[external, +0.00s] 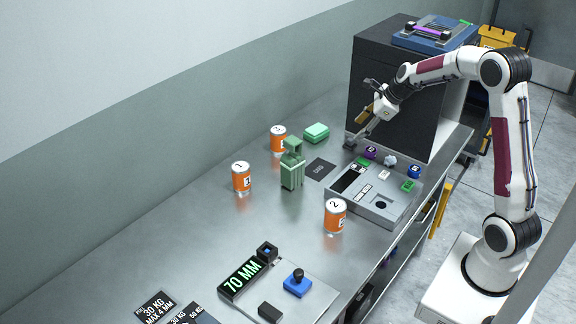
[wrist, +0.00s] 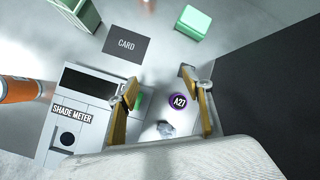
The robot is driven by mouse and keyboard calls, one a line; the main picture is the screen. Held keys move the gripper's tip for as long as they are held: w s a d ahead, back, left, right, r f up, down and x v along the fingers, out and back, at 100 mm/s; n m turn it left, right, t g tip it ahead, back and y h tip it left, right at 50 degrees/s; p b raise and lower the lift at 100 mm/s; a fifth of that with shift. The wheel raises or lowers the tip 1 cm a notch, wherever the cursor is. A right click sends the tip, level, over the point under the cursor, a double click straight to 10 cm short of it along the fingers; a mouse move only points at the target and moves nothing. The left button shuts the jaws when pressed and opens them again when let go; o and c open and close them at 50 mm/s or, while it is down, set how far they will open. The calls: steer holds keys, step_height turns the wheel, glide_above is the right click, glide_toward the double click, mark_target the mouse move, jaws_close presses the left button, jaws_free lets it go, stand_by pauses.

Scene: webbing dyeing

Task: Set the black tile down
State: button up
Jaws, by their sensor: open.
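My gripper (external: 359,131) is open, low over the table beside the tall black cabinet. In the wrist view its two yellow fingers (wrist: 167,88) stand wide apart with nothing held between them. A small dark grey flat piece (wrist: 187,71) lies by the right fingertip, partly hidden; it may be the black tile, but I cannot tell for sure. A dark square marked CARD (wrist: 126,44) lies flat on the table, and it also shows in the external view (external: 320,168). The grey shade meter (external: 372,208) with its dark window is beside it.
The black cabinet (external: 392,100) rises close to my gripper.

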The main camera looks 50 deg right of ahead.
mark_target(351, 139)
steer(key=w+d+f+m, duration=0.1)
steer(key=d+f+m, duration=0.1)
steer(key=w+d+f+m, duration=0.1)
steer(key=d+f+m, duration=0.1)
steer(key=d, duration=0.1)
steer(key=w+d+f+m, duration=0.1)
steer(key=d+f+m, duration=0.1)
steer(key=d+f, duration=0.1)
steer(key=shift+d+f+h, duration=0.1)
steer(key=shift+d+h, duration=0.15)
steer(key=shift+h, duration=0.05)
steer(key=shift+w+f, duration=0.1)
steer(key=shift+x, duration=1.2)
steer(key=shift+w+a, duration=0.1)
steer(key=shift+w+x, duration=0.2)
steer(key=shift+x, duration=2.35)
steer(key=shift+a, duration=0.15)
steer(key=c, duration=1.3)
